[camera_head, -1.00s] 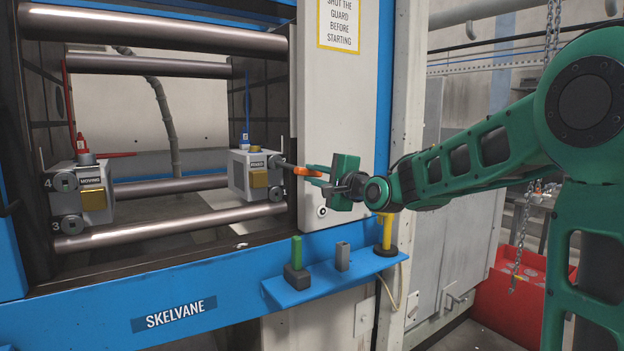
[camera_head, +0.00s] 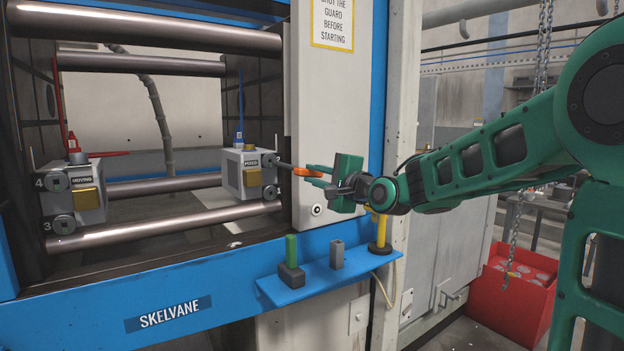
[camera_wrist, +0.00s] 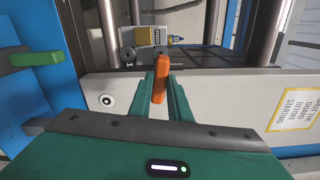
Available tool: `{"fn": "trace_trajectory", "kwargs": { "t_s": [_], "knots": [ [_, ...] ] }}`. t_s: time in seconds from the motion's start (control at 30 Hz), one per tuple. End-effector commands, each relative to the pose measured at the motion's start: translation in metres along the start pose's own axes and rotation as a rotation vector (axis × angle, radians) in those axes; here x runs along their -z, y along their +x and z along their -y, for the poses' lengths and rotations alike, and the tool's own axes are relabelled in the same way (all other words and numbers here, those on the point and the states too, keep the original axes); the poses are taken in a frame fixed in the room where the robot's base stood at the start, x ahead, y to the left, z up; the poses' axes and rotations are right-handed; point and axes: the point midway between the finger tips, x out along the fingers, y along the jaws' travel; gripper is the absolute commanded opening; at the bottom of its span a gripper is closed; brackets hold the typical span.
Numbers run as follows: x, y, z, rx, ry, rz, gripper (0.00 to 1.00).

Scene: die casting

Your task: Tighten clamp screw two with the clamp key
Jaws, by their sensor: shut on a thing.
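My gripper (camera_head: 316,176) is shut on the clamp key's orange handle (camera_head: 304,172). The key is held roughly level, its grey shaft pointing left. The shaft tip is at the upper round clamp screw (camera_head: 269,160) on the block marked FIXED (camera_head: 238,176); I cannot tell whether it is seated. A lower clamp screw (camera_head: 270,192) shows below. In the wrist view the orange handle (camera_wrist: 161,76) stands between the two green fingers and hides the shaft and part of the block.
The block marked MOVING (camera_head: 88,201) sits at left with screws marked 4 and 3. A white guard panel (camera_head: 335,110) stands close beside my gripper. A blue shelf (camera_head: 318,277) below carries a green-handled piece, a grey holder and a yellow post (camera_head: 380,235). Steel bars cross the opening.

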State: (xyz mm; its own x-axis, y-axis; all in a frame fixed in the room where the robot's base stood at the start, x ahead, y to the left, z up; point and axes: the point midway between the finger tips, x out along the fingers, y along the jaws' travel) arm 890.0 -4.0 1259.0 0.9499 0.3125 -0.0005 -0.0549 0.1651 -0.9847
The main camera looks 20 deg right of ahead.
Motion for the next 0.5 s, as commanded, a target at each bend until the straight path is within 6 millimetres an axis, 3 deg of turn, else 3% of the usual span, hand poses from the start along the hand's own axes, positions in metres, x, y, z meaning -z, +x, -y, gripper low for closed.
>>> {"fn": "trace_trajectory", "kwargs": {
  "t_s": [0.5],
  "knots": [
    [0.000,-0.035,0.001,0.002,-0.001,-0.001,0.00]
  ]
}}
